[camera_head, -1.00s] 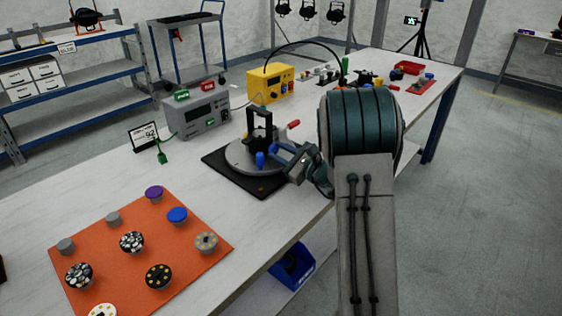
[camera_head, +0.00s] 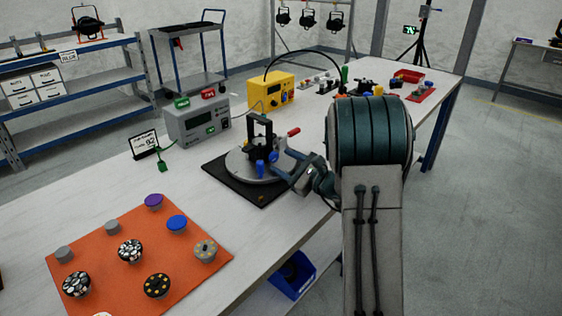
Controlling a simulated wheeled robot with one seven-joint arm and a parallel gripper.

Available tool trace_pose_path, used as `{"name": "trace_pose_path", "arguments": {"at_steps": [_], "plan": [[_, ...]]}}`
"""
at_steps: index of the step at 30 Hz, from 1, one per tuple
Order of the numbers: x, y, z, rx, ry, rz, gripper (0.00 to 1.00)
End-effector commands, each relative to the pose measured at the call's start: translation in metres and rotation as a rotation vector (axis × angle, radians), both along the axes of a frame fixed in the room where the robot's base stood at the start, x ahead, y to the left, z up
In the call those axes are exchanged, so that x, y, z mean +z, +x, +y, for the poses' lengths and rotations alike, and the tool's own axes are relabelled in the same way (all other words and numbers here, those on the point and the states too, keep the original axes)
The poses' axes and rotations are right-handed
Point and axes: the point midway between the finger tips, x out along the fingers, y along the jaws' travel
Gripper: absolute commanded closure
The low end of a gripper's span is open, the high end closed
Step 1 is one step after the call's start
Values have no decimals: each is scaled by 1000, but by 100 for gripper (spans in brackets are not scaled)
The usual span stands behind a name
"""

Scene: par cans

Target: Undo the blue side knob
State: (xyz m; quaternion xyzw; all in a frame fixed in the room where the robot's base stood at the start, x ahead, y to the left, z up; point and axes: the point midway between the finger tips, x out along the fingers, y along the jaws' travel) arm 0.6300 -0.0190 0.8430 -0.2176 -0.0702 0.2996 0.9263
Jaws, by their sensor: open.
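A dark clamp fixture with an upright black frame (camera_head: 262,134) stands on a round grey turntable (camera_head: 238,166) over a black base plate (camera_head: 262,195). A blue knob (camera_head: 260,168) is low on its front side. A second small blue part (camera_head: 273,157) shows just right of it; I cannot tell whether it belongs to the fixture. A red-tipped handle (camera_head: 293,132) sticks out to the right. My gripper (camera_head: 287,165) is open, just right of the blue parts and pointing at them. My fingertips are small here, and contact with the knob cannot be told.
Left of the fixture are a grey power unit (camera_head: 197,120) and a small sign (camera_head: 144,144). A yellow unit (camera_head: 270,89) with a black cable stands behind. An orange mat (camera_head: 105,238) with several knobs and discs lies at front left. My arm covers the table's right edge.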

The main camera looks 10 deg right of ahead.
Motion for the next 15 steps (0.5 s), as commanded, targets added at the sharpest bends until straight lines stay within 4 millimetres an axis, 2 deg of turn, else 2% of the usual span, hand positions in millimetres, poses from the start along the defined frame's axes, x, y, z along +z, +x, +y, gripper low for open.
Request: {"name": "trace_pose_path", "arguments": {"at_steps": [9,15], "plan": [[0,-60,-44,-6,1,1,50],[0,-86,-62,-4,1,1,50]]}}
